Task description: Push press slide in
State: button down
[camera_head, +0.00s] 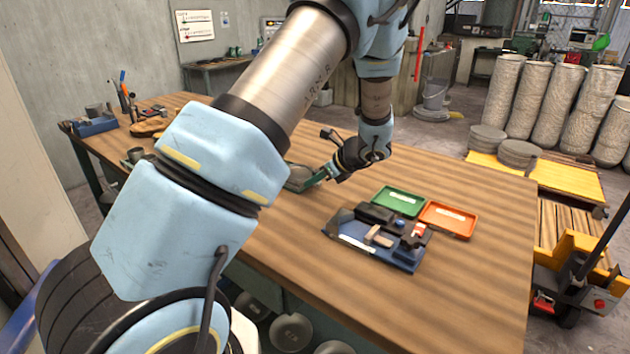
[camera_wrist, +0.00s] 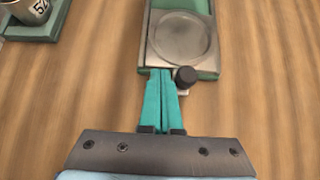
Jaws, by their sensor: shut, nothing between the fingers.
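The press slide (camera_wrist: 150,52) is a grey metal plate with a round recess, set in a green body (camera_wrist: 207,73), at the top middle of the wrist view. A black round knob (camera_wrist: 187,76) sits at its near edge. My gripper (camera_wrist: 162,72) is shut and empty; its teal fingertips are at the slide's near edge, just left of the knob. Whether they touch the slide is hard to tell. In the head view my gripper (camera_head: 318,181) is low over the table beside the grey press part (camera_head: 298,175), and my arm hides much of the press.
A metal cup marked with a number (camera_wrist: 28,8) stands on a green base (camera_wrist: 40,28) at the upper left. A green tray (camera_head: 399,201), an orange tray (camera_head: 448,220) and a blue fixture (camera_head: 400,256) lie right of my gripper. The table (camera_head: 480,280) is bare around them.

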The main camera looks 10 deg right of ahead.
aim_at(302, 172)
jog(key=w+a, duration=0.7)
jog(key=w, duration=0.1)
jog(key=shift+a+b, duration=0.25)
jog(key=shift+b, duration=0.1)
jog(key=shift+s, duration=0.1)
